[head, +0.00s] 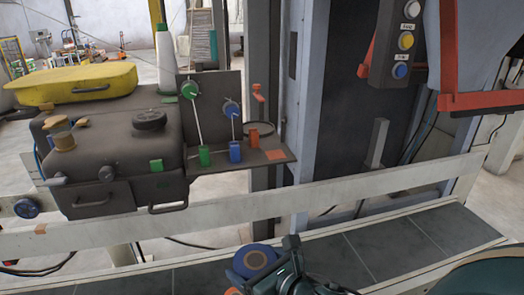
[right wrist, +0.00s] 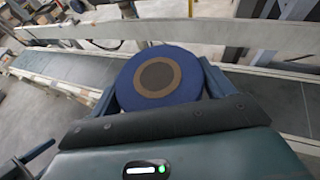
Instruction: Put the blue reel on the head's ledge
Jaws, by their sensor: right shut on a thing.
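The blue reel (head: 255,261), with a brown centre, is at the bottom middle of the head view. My right gripper (head: 262,268) is shut on it, low in front of the pale rail. In the right wrist view the reel (right wrist: 122,78) sits between the two fingers, its round face towards the camera.
A pale rail (head: 230,208) runs between my gripper and the machine head. A dark conveyor (head: 390,245) lies below it. A button box (head: 398,40) hangs at the upper right. A yellow case (head: 85,85) and a white cone (head: 165,50) are at the left.

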